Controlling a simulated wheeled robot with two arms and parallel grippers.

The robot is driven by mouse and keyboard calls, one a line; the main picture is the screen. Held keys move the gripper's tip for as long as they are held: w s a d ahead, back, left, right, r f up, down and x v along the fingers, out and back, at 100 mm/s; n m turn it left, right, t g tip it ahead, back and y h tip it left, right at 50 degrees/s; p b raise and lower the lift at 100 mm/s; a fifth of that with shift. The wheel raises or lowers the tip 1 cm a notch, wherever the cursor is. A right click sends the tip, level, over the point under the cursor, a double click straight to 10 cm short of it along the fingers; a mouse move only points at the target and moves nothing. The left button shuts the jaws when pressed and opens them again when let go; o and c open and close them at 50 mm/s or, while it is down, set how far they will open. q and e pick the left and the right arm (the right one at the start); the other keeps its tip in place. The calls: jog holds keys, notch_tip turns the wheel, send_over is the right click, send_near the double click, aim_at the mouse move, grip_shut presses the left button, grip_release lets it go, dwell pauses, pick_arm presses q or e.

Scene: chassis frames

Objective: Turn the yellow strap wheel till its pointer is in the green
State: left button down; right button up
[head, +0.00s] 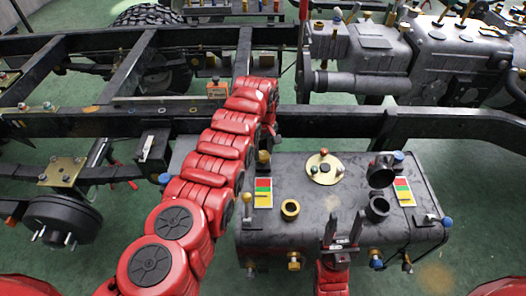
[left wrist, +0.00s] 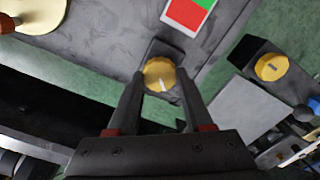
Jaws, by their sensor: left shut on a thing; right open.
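The yellow strap wheel (left wrist: 159,72) is between the fingertips of my left gripper (left wrist: 161,80), which is shut on it. A white pointer line on its face points down and slightly right in the left wrist view, away from the card. The red and green card (left wrist: 188,12) lies just above the wheel there. In the head view the wheel (head: 264,157) shows at the tank's upper left, and the card (head: 263,193) is below it; my left arm hides most of that gripper. My right gripper (head: 343,230) is open and empty over the tank's front.
The dark tank (head: 335,215) carries a brass ring (head: 290,209), a round cream plate (head: 325,168), a black filler neck (head: 377,208) and a second coloured card (head: 403,191). A black chassis rail (head: 330,122) runs behind it. Green floor is open at the lower right.

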aim_at(263, 154)
pick_arm(q)
jog(key=shift+m+b, duration=0.35)
jog(key=shift+m, duration=1.85)
jog(key=shift+d, duration=0.1)
jog(key=shift+c, duration=1.5)
grip_release()
jog(key=shift+r, duration=0.35)
notch_tip(263, 154, up, 17)
jog(key=p, duration=0.1)
jog(key=shift+f+p, duration=0.2)
jog(key=shift+p, duration=0.1)
